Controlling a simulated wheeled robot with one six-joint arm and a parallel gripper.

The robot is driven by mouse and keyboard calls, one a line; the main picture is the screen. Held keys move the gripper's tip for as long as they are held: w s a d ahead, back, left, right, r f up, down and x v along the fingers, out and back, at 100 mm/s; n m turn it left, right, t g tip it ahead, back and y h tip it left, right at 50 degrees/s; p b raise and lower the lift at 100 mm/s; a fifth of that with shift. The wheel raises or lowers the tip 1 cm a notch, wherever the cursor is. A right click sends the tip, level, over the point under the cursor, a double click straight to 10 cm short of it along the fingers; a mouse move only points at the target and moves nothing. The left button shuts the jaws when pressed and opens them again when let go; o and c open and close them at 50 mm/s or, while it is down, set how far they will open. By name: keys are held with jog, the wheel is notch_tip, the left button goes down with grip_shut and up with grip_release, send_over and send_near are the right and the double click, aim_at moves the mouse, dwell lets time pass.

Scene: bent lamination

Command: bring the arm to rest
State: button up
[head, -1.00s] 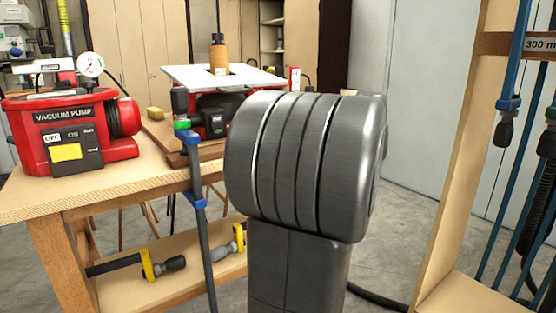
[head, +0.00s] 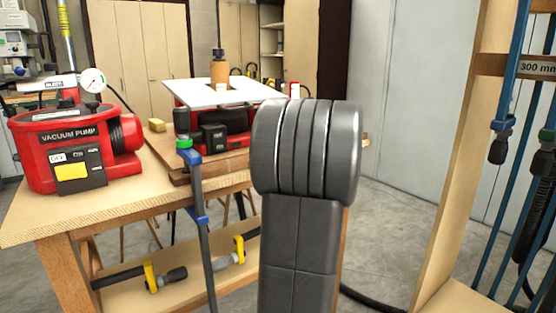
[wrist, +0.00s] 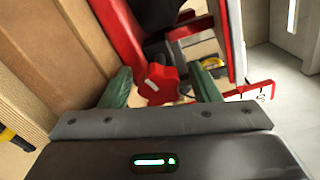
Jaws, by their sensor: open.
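My gripper (wrist: 160,72) shows in the wrist view with its two green fingers spread apart and nothing held between them. A red star-shaped knob (wrist: 160,84) shows in the gap between the fingers, beyond them; I cannot tell how far off it is. In the head view my dark grey arm stands upright in the middle foreground. My gripper is hidden in the head view.
A red vacuum pump (head: 75,150) stands on the wooden bench (head: 110,208) at left. A red machine with a white top (head: 215,95) stands behind my arm. A blue bar clamp (head: 200,218) hangs at the bench edge. A wooden clamp rack (head: 455,170) stands at right.

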jog(key=m+p, duration=0.5)
jog(key=p, duration=0.1)
jog(key=shift+r+p, duration=0.2)
jog(key=shift+p, duration=0.15)
jog(key=m+p, duration=0.3)
jog(key=p, duration=0.3)
jog(key=shift+m, duration=0.4)
jog(key=m+p, duration=0.6)
jog(key=p, duration=0.4)
jog(key=m+p, duration=0.2)
jog(key=p, duration=0.1)
jog(key=shift+f, duration=0.1)
jog(key=shift+f, duration=0.1)
